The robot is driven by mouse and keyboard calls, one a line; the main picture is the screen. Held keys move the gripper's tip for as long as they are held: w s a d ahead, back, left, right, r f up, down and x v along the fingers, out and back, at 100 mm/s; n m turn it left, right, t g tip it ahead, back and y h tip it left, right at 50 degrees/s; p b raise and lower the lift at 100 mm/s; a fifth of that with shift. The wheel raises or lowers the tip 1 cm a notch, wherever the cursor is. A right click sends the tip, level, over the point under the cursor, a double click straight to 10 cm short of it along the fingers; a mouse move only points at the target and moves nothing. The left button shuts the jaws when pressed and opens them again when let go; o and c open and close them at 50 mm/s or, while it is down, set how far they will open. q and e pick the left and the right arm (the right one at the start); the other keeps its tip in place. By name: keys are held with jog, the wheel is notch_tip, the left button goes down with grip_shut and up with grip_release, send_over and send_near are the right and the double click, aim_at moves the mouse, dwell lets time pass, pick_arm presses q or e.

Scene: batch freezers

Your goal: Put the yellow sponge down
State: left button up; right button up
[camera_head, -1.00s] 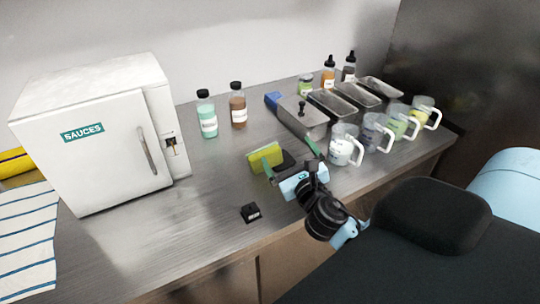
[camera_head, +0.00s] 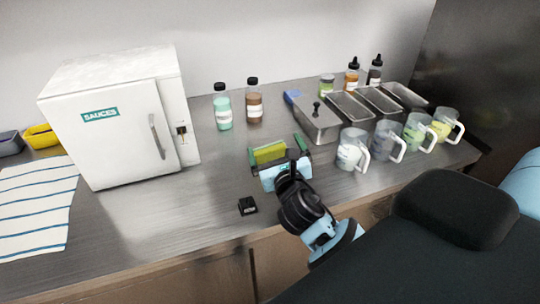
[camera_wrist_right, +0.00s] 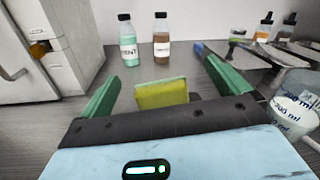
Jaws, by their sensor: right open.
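The yellow sponge (camera_head: 269,153) has a thin green layer along its top and stands on the steel counter (camera_head: 160,222). My right gripper (camera_head: 277,150) is open, with its green fingers on either side of the sponge. In the right wrist view the sponge (camera_wrist_right: 162,94) sits between the spread fingers of the right gripper (camera_wrist_right: 163,74), with a visible gap on each side. Its lower part is hidden behind the gripper's dark bar. My left gripper is not in view.
A small black block (camera_head: 247,206) lies near the front edge. Steel pans (camera_head: 352,111) and measuring jugs (camera_head: 352,152) stand at right. Two bottles (camera_head: 223,108) stand behind, with a white SAUCES cabinet (camera_head: 120,120) and striped cloth (camera_head: 35,205) at left. Counter left of the sponge is clear.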

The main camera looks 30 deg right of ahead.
aim_at(272, 156)
notch_tip(272, 156, down, 8)
jog(key=shift+s+r+b, duration=0.1)
jog(key=shift+r+b, duration=0.15)
jog(key=shift+b, duration=0.8)
jog(key=shift+w+d+r, duration=0.2)
jog(key=shift+w+r, duration=0.1)
jog(key=shift+w, duration=0.2)
jog(key=shift+w+d+r, duration=0.2)
jog(key=shift+w+r, duration=0.05)
jog(key=shift+w, duration=0.2)
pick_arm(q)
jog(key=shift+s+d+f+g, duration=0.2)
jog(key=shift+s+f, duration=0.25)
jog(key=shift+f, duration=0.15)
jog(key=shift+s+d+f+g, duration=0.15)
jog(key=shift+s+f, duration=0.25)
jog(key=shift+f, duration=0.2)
pick_arm(e)
jog(key=shift+w+d+f, duration=0.1)
jog(key=shift+w, duration=0.25)
jog(key=x, duration=0.5)
jog(key=shift+s, duration=0.1)
jog(key=c, duration=0.9)
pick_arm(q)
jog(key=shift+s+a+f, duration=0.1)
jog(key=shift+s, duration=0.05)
pick_arm(e)
jog(key=shift+o, duration=0.2)
